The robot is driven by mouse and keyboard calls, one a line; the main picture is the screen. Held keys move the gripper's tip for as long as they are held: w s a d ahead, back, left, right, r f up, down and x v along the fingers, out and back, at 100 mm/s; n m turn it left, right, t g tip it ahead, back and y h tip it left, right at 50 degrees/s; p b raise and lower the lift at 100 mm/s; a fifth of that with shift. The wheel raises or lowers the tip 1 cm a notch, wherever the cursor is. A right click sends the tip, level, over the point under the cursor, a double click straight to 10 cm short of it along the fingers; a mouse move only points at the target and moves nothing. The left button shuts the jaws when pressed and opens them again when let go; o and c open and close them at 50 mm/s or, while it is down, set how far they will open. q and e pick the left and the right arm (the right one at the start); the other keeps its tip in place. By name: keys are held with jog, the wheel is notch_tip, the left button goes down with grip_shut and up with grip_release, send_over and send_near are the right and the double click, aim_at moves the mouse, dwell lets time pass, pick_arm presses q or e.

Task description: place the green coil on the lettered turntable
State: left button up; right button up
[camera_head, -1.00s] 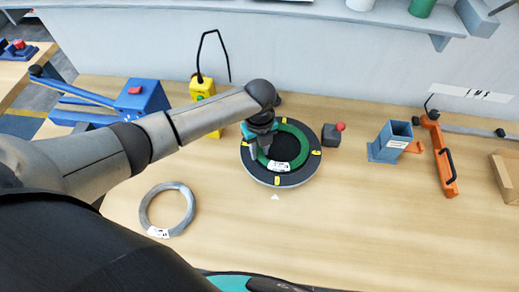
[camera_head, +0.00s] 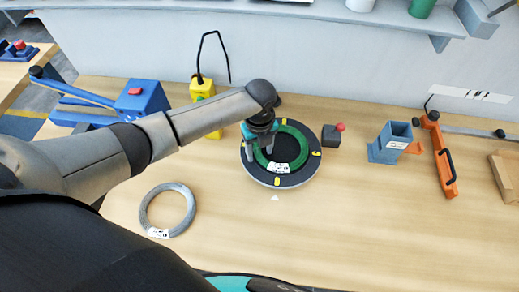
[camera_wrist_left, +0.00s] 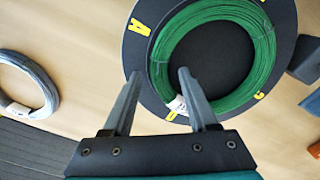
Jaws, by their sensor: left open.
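The green coil (camera_head: 303,146) lies flat on the dark lettered turntable (camera_head: 312,167), roughly centred, with a white tag at its front. In the left wrist view the coil (camera_wrist_left: 262,50) lies inside the ring of yellow letters on the turntable (camera_wrist_left: 286,30). My left gripper (camera_head: 258,150) is over the left part of the turntable. My right gripper is not recognisable in view.
A grey wire coil (camera_head: 148,205) lies on the table at the left front. A red-knobbed box (camera_head: 331,137) stands just right of the turntable. A yellow box (camera_head: 203,90), a blue lever tool (camera_head: 145,98), a blue-grey holder (camera_head: 391,143) and an orange tool (camera_head: 443,155) stand around. The front right table is clear.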

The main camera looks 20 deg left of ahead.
pick_arm(q)
notch_tip(320, 180, up, 12)
jog(key=p, duration=0.1)
jog(key=shift+f, duration=0.15)
dwell(1.4)
